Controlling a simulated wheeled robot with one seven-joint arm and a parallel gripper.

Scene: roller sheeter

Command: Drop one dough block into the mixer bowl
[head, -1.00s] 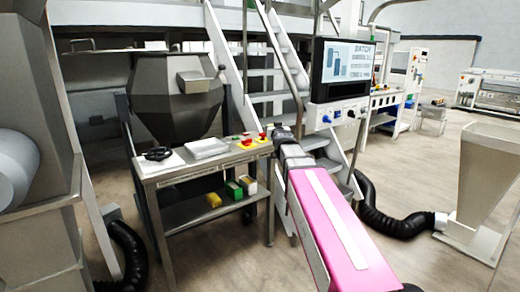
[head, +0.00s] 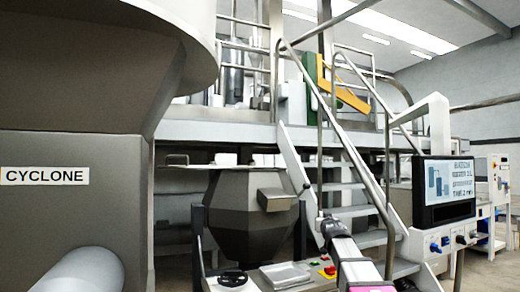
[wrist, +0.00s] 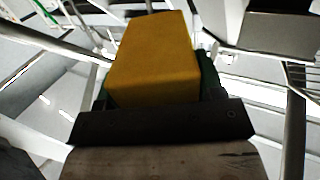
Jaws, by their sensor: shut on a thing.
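In the wrist view, my gripper (wrist: 158,88) is shut on a yellow-orange block (wrist: 152,48), which fills the upper middle of the picture. Dark green edges show along both sides of the block. In the head view, my arm reaches up from the bottom toward the stairs; the gripper and block cannot be made out there. No mixer bowl can be identified for certain. A dark grey faceted hopper (head: 240,215) stands left of the stairs, behind the worktable.
Metal stairs (head: 345,190) with rails lead up to a raised platform (head: 215,131). A screen console (head: 450,192) stands right of them. The worktable (head: 312,284) is at the bottom. A large cyclone (head: 75,215) blocks the left side. A yellow sloped part (head: 347,90) is on the platform.

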